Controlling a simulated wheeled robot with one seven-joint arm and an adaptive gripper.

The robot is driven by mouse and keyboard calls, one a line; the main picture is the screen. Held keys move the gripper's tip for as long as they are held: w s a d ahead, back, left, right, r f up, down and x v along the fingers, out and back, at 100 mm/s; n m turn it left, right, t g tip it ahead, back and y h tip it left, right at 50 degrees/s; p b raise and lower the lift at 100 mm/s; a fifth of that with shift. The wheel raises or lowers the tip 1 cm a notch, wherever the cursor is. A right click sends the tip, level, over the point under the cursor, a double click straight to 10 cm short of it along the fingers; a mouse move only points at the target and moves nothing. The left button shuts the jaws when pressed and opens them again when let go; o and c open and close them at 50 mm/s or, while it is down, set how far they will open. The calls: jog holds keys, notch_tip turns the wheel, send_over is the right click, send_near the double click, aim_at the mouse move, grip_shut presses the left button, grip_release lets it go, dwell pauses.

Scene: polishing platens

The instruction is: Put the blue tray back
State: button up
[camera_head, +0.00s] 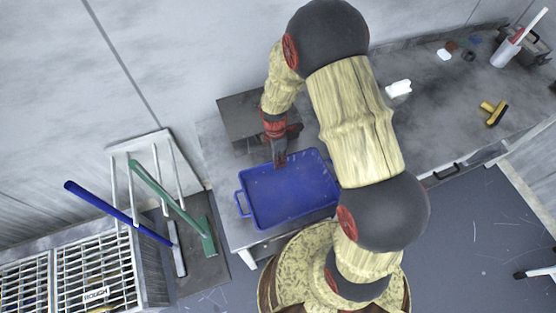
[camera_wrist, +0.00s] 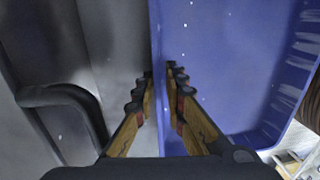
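The blue tray (camera_head: 290,194) is a shallow rectangle with raised walls and a handle on its left side. It is at the left end of the grey counter, its inside looks empty, and its right part is hidden by my arm. My gripper (camera_head: 280,161) points down at the tray's back wall. In the wrist view my gripper (camera_wrist: 160,75) has one finger on each side of the tray wall, with the blue inside of the tray (camera_wrist: 235,60) to the right. The fingers are close together on the wall. I cannot tell whether the tray rests fully on the counter.
A dark grey block (camera_head: 235,119) stands behind the tray. A dark curved bar (camera_wrist: 60,98) shows beside the gripper. A green-handled squeegee (camera_head: 170,197) and a grated bench (camera_head: 85,275) stand at the left. A yellow-black tool (camera_head: 495,113) lies at the right.

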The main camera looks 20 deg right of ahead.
notch_tip(320, 180, up, 24)
jog(key=m+t+p, duration=0.2)
jog(key=m+p, duration=0.2)
jog(key=m, duration=0.1)
jog(key=s+r+m+t, duration=0.4)
jog(key=s+r+m, duration=0.9)
jog(key=s+r, duration=0.3)
notch_tip(320, 180, up, 3)
jog(key=shift+s+t, duration=0.4)
